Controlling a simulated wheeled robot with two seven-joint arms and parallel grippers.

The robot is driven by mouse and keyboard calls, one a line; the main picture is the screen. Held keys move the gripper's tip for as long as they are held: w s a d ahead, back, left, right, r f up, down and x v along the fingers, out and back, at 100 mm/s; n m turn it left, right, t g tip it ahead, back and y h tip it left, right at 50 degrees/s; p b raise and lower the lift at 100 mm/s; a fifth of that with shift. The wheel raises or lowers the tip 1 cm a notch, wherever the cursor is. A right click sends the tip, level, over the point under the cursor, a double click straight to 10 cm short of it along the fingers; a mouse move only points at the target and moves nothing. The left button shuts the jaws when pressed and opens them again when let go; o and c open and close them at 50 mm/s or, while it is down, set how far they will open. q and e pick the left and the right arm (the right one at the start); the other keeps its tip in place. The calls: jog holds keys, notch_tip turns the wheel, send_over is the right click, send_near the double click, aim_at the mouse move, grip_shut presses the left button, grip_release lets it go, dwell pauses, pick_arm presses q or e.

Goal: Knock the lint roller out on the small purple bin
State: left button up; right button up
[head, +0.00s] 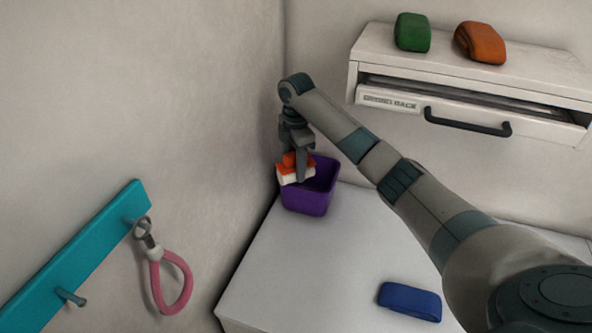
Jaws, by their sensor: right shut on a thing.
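The small purple bin (308,200) stands at the back left corner of the white worktop, against the wall. My right gripper (298,163) points down at the bin's left rim and is shut on an orange and white thing, which looks like the lint roller (296,175). The roller sits at the upper left edge of the bin and overlaps its rim in the picture. I cannot tell whether it touches the rim. The gripper's fingers partly hide the roller. My left gripper is not in view.
A blue folded item (410,301) lies on the worktop (290,265) at the front. A white drawer unit (480,75) at the back right carries a green item (412,33) and an orange item (480,43). A pink loop (172,283) hangs from a teal rail (85,250) on the left wall.

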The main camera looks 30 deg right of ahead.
jog(key=shift+r, duration=0.85)
